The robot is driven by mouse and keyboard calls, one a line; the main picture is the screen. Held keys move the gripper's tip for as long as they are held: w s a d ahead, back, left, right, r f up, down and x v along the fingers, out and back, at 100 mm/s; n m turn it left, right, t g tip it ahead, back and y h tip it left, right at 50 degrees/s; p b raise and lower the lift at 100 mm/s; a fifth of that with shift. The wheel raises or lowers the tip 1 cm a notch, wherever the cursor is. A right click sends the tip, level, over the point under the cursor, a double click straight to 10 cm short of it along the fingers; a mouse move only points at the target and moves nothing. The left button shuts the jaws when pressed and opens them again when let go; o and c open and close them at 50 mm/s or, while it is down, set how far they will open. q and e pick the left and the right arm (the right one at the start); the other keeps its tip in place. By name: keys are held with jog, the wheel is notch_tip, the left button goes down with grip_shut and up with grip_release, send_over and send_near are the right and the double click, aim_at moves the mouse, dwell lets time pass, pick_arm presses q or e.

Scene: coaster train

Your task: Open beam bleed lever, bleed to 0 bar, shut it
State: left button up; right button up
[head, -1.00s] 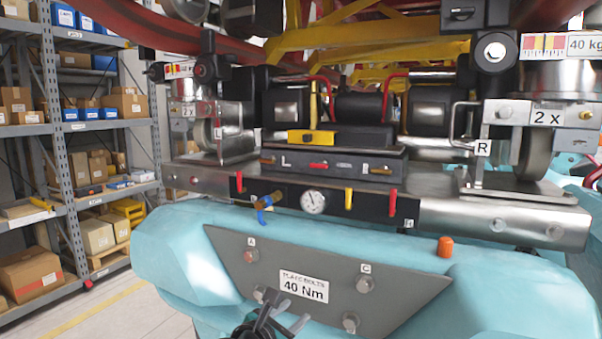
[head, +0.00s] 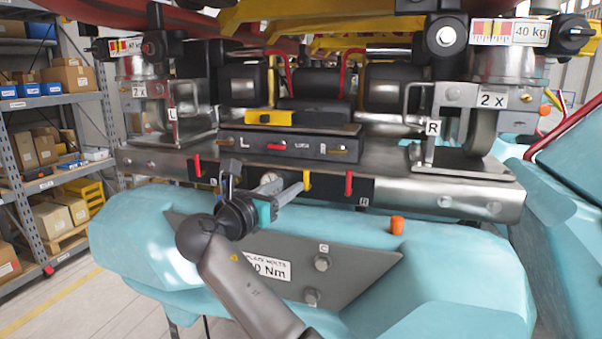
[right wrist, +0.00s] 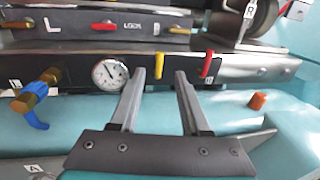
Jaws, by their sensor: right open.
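My right gripper (head: 267,178) is open and empty in front of the beam's black panel; its two fingers point at the panel in the right wrist view (right wrist: 160,76). My left gripper is not in view.
Red levers (head: 197,165) (head: 349,183) stand at both ends of the panel. A grey plate (head: 350,265) with bolts lies below on the turquoise body. An orange cap (head: 397,225) stands on that body. A metal shelf with boxes (head: 40,150) is at left.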

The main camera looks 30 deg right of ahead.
aim_at(305, 175)
jog(key=p+x, duration=0.1)
jog(key=x, duration=0.6)
jog(key=shift+f, duration=0.1)
grip_shut()
dwell(0.4)
